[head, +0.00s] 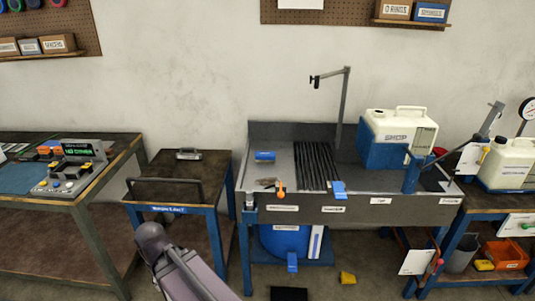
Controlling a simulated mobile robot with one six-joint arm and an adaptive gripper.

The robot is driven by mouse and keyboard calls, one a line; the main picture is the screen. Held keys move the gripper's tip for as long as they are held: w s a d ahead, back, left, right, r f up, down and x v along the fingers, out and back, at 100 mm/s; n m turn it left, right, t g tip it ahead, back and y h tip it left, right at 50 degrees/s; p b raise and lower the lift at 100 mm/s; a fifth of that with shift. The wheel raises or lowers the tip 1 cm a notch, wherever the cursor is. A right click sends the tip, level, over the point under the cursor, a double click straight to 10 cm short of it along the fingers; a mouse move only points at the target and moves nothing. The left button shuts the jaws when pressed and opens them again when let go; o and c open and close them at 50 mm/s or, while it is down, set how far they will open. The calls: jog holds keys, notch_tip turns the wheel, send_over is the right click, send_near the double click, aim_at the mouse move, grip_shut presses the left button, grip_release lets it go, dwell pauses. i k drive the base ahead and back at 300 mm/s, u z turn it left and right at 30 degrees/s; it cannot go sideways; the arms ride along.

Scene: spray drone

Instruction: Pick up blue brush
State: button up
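A small blue block-shaped item (264,156) lies at the back left of the grey wash bench (365,210). It may be the blue brush, but it is too small to tell. A second blue piece (339,189) sits at the bench's front edge, by the end of the dark slatted drain (316,166). Another blue piece (292,262) is low down in front of the blue drum. I cannot tell which of these is the brush. Part of my arm shows at the bottom, left of the bench. My gripper is not in view.
A white-and-blue jug (397,137) stands on the bench's right side, with a thin upright post behind the drain. A small cart (180,190) stands left of the bench. A yellow item (347,278) and a dark mat (289,294) lie on the floor in front.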

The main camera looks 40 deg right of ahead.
aim_at(260, 155)
jog(key=z, duration=0.35)
jog(key=i, duration=0.6)
jog(key=z, duration=0.8)
jog(key=i, duration=0.65)
jog(key=z, duration=0.45)
